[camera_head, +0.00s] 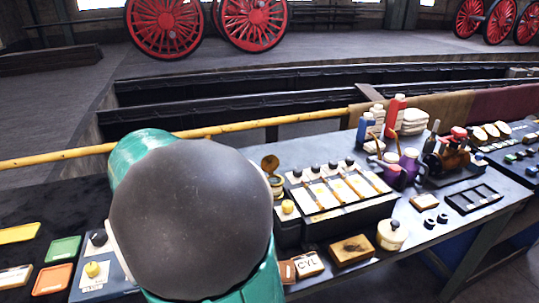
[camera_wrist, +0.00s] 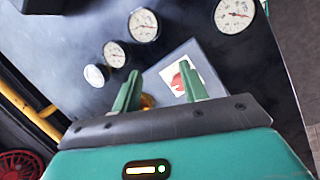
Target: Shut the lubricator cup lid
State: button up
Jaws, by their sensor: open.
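The lubricator cup (camera_head: 276,184) stands at the left end of the black lubricator box in the head view, partly hidden by my arm. Its round brass lid (camera_head: 270,162) stands raised above the cup, open. My gripper (camera_wrist: 160,88) shows in the wrist view with its two green fingers apart and nothing held between them. A small yellow-brass thing, too hidden to identify, shows behind the left finger. My arm's large dark round joint and teal links hide the gripper in the head view. The lid cannot be made out in the wrist view.
The lubricator box (camera_head: 330,190) has several black knobs and a yellow knob (camera_head: 288,206). A lidded pot (camera_head: 391,235) and small blocks lie in front. Bottles (camera_head: 394,115) stand behind on the right. The wrist view shows round gauges (camera_wrist: 144,25) on a dark panel.

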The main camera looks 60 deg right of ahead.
jog(key=s+d+f+n+g+h, duration=0.1)
jog(key=d+n+g+h, duration=0.15)
jog(key=d, duration=0.55)
jog(key=d+f+n+g+h, duration=0.1)
jog(key=d+f+g, duration=0.15)
jog(key=d, duration=0.45)
jog(key=w+d+r+n+g+h, duration=0.2)
jog(key=d+r+n+g+h, duration=0.3)
jog(key=d+r, duration=0.4)
jog(key=s+d+f+g+h, duration=0.1)
jog(key=s+d, duration=0.9)
jog(key=shift+d+f+m, duration=0.2)
jog(key=shift+d+m, duration=0.2)
jog(key=shift+m, duration=0.05)
jog(key=c, duration=0.8)
